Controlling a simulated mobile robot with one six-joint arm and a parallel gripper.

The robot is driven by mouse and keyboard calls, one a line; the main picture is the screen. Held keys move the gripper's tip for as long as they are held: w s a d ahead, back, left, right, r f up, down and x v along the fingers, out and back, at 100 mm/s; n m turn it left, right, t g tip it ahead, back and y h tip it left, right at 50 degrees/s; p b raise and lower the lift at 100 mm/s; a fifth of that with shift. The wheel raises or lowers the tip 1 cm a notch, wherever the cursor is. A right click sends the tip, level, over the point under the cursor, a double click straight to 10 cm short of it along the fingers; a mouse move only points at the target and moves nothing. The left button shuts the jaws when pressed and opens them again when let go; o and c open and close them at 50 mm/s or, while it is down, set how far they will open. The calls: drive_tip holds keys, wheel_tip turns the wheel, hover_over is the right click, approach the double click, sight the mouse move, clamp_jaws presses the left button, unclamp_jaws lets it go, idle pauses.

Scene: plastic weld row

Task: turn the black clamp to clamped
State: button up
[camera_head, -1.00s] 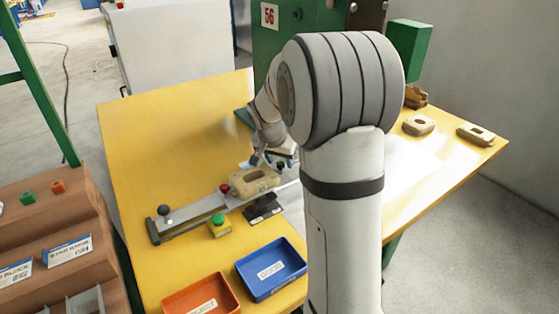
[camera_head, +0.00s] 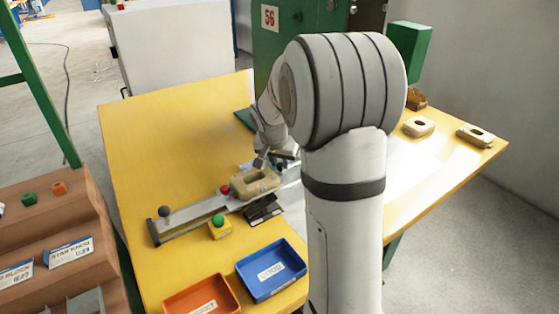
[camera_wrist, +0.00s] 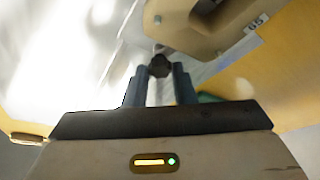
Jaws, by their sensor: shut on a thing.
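The black clamp's dark knob (camera_wrist: 159,66) sits between the two blue-grey fingertips of my gripper (camera_wrist: 160,80) in the wrist view. My gripper is shut on this knob. In the head view my gripper (camera_head: 278,160) is small and partly hidden behind my own arm, just behind the tan part on the fixture. The tan part (camera_head: 243,187) lies on the long grey metal fixture (camera_head: 195,217), and it also shows at the top of the wrist view (camera_wrist: 205,22). The clamp itself cannot be told apart in the head view.
A red button (camera_head: 224,190) and a green button on a yellow box (camera_head: 219,231) stand by the fixture. Blue (camera_head: 268,293) and orange (camera_head: 172,308) trays lie in front. Loose tan parts (camera_head: 418,127) lie at the right. The yellow table's left side is clear.

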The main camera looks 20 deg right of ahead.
drive_tip(key=shift+s+d+r+n+y+p, duration=0.1)
drive_tip(key=shift+n+y+p, duration=0.05)
drive_tip(key=shift+n+p, duration=0.4)
drive_tip(key=shift+r+n+y+p, duration=0.15)
drive_tip(key=shift+n+p, duration=0.15)
drive_tip(key=shift+n, duration=0.35)
drive_tip(key=shift+f+n+t+y+p, duration=0.3)
drive_tip(key=shift+n+p, duration=0.2)
drive_tip(key=shift+n, duration=0.2)
drive_tip(key=o, duration=1)
drive_tip(key=shift+b, duration=0.4)
